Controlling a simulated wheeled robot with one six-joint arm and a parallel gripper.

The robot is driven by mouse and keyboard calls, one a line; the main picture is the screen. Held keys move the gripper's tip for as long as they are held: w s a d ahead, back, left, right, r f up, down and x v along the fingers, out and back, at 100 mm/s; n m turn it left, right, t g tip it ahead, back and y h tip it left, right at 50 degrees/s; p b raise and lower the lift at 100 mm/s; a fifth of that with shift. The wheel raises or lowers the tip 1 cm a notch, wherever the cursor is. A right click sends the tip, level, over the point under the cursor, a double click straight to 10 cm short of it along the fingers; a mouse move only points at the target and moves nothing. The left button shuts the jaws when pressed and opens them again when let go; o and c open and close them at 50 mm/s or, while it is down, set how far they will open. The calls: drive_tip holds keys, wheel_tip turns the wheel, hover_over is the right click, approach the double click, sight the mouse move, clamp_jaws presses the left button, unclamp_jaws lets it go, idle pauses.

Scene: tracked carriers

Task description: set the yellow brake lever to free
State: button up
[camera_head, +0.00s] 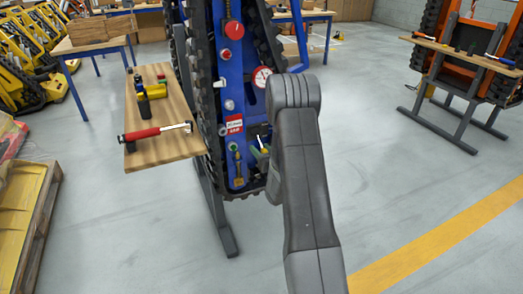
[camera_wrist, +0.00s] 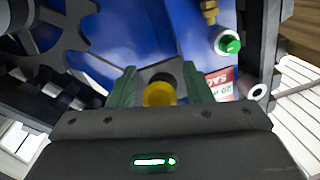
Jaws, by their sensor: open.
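A yellow round knob (camera_wrist: 160,93), apparently the end of the brake lever, shows in the wrist view in front of a dark plate on the blue carrier (camera_wrist: 115,35). My gripper (camera_wrist: 161,84) is open, with one green finger on each side of the knob. I cannot tell whether either finger touches it. The lever's shaft and its setting are hidden. In the head view the blue carrier (camera_head: 228,82) stands upright between black tracks, and my grey arm covers its lower right side. The knob cannot be made out there.
Near the knob are a green-ended fitting (camera_wrist: 230,45) and a red-and-white label (camera_wrist: 221,84). A red valve (camera_head: 234,30) and a gauge (camera_head: 262,77) sit higher on the carrier. A wooden shelf (camera_head: 175,105) on the left bears a red-handled hammer (camera_head: 150,132).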

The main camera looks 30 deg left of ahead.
drive_tip(key=shift+c, duration=0.4)
clamp_jaws()
drive_tip(key=shift+r, duration=0.15)
